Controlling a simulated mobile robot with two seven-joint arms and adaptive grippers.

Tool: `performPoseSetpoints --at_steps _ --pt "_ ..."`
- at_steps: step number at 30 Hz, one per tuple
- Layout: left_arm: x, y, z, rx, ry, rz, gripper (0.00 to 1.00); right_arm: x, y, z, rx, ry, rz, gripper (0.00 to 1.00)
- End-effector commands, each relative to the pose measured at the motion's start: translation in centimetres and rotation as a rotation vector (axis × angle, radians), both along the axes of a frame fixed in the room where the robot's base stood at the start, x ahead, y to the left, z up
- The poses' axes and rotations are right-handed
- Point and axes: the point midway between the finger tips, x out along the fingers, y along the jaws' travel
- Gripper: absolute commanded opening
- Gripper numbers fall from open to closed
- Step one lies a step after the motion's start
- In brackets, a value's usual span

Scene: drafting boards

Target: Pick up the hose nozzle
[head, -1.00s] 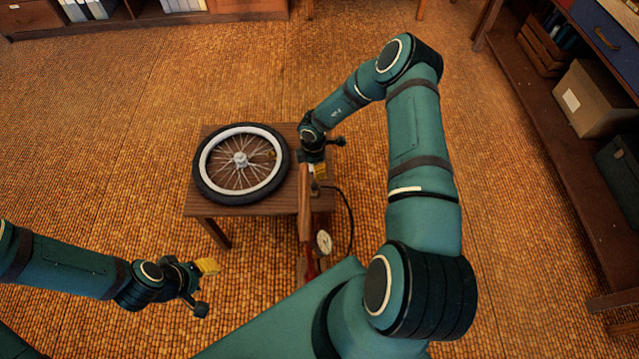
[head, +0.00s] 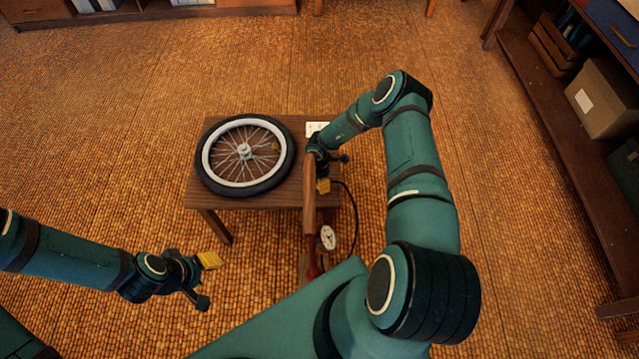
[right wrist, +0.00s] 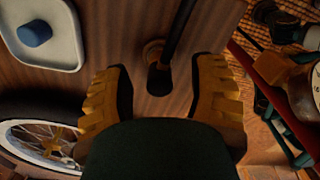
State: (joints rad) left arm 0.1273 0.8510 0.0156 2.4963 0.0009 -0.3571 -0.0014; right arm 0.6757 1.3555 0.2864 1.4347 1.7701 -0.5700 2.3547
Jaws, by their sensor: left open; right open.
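The hose nozzle (right wrist: 153,54), a small brass-coloured piece with a dark end, shows in the right wrist view on the wooden table (head: 262,202), at the end of a black hose (right wrist: 181,26). In the head view, my right arm hides it. My right gripper (right wrist: 163,74) is open, its yellow-padded fingers on either side of the nozzle's dark end, without visible contact. It also shows low over the table's right part in the head view (head: 325,187). My left gripper (head: 206,280) is open and empty, left of and in front of the table.
A spoked wheel (head: 245,152) lies on the table's left. A white tray (right wrist: 70,53) with a blue piece (right wrist: 34,33) lies near the nozzle. A floor pump with a round gauge (head: 328,238) stands at the table's front right. Floor left of the table is clear.

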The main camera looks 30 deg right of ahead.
Motion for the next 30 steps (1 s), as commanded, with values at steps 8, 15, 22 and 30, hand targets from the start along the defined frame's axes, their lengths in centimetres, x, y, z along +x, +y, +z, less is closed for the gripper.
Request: performPoseSetpoints --at_steps 8,15,22,30 --pt "0.11 0.02 -0.53 0.0 -0.003 0.001 0.47 0.04 -0.02 -1.51 0.0 -0.002 0.001 0.57" --pt "0.1 0.01 -0.51 0.0 -0.003 0.001 0.47 0.04 -0.02 -1.48 0.0 -0.001 0.001 0.04" --pt "0.09 0.02 -0.52 0.0 -0.002 0.001 0.47 0.04 -0.03 -1.47 0.0 -0.001 0.0 0.0" --pt "0.07 0.01 -0.41 0.0 -0.002 0.001 0.47 0.06 -0.05 -1.17 0.0 -0.002 0.0 0.0"
